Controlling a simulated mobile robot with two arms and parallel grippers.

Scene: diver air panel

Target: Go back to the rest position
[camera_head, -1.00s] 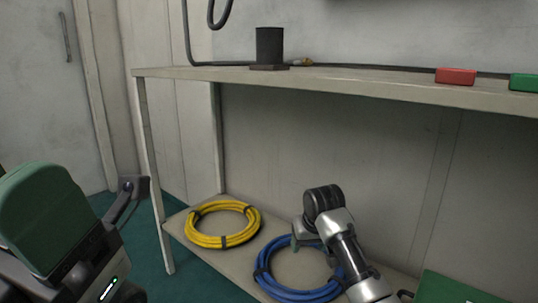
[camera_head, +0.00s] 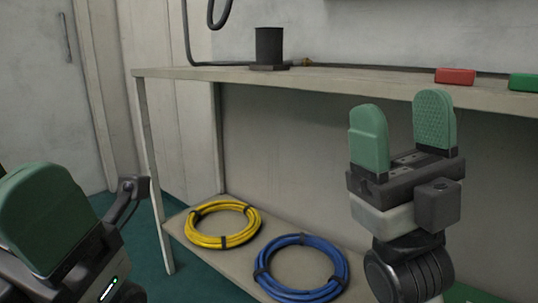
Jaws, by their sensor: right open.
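My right gripper (camera_head: 402,135) points up in front of the bench at the right, its two green fingers apart with nothing between them. My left gripper (camera_head: 40,215) is at the lower left edge; one large green finger pad shows, and the rest is cut off or hidden, so its opening cannot be made out. Neither gripper is seen touching any object.
A bench (camera_head: 330,83) carries a black cylinder (camera_head: 269,46), a red block (camera_head: 455,76) and a green block (camera_head: 523,82). On its lower shelf (camera_head: 232,268) lie a yellow hose coil (camera_head: 222,241) and a blue hose coil (camera_head: 302,292). Green floor shows at the left.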

